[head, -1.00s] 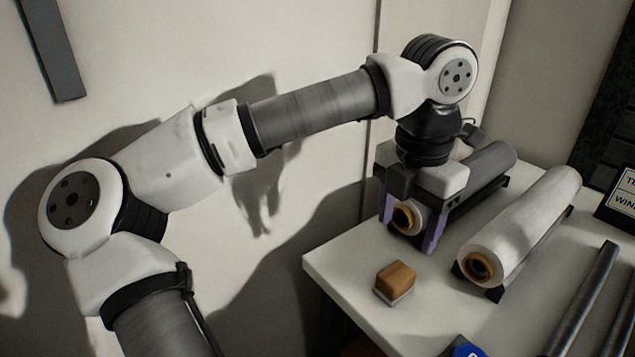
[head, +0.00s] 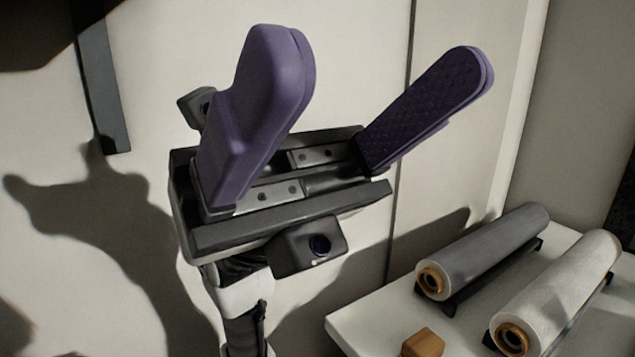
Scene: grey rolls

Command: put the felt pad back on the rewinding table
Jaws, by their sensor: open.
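My gripper (head: 378,52) is raised close to the head camera, its two purple fingers spread wide and pointing up. It is open, with nothing between the fingers. The white table (head: 372,325) is at the lower right, apart from the gripper. A small wooden-topped block (head: 423,344) sits near the table's left side, cut off by the bottom edge of the view. I cannot tell whether this block is the felt pad, and no other pad shows clearly.
A dark grey roll (head: 488,250) and a pale grey roll (head: 562,290) lie on dark cradles on the table, right of the block. A pale wall is behind my arm, with a dark vertical bar (head: 100,85) at upper left. The table's near part is out of view.

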